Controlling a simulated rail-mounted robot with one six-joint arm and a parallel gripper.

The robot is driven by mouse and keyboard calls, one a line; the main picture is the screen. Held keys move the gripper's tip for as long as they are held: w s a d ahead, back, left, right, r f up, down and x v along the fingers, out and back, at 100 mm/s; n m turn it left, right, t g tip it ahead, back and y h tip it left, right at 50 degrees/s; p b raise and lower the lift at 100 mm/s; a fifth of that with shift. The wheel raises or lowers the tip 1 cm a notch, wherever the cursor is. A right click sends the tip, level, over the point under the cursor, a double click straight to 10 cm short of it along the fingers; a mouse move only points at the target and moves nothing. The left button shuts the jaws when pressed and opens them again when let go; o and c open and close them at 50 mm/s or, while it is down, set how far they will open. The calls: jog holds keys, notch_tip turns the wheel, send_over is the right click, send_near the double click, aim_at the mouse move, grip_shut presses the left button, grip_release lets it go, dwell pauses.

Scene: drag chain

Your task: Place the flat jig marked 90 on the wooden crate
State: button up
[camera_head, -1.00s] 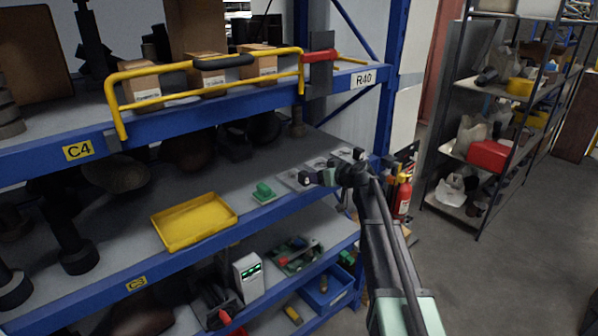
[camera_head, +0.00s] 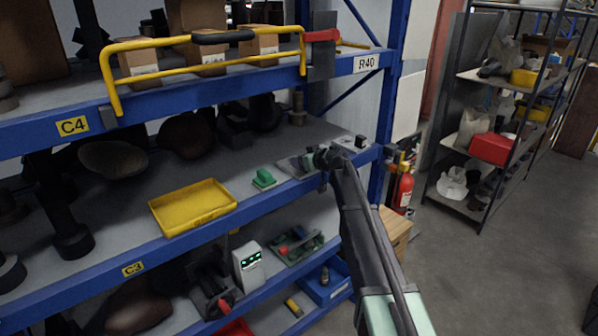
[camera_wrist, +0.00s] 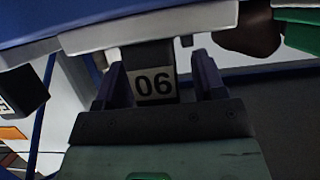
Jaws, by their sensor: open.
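A flat light-grey jig lies at the front of the middle shelf; in the head view its plate (camera_head: 291,166) shows just left of my gripper (camera_head: 318,160). In the wrist view the plate's edge (camera_wrist: 150,26) is at the top, with a dark block bearing a white label (camera_wrist: 155,86) below it. The label reads "06", which is 90 upside down. My gripper (camera_wrist: 163,85) is open, with one finger on each side of this block. Gaps to the fingers are hard to judge. A wooden crate (camera_head: 396,230) stands right of the rack, partly hidden by my arm.
A green piece (camera_head: 264,180) and a yellow tray (camera_head: 193,207) lie left on the same shelf. A small dark block (camera_head: 361,143) sits at its right end. The blue upright (camera_head: 391,90) and a fire extinguisher (camera_head: 403,190) are close to my arm. Floor is free at right.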

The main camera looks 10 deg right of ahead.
jog(key=shift+w, duration=0.1)
jog(key=shift+c, duration=0.5)
grip_shut()
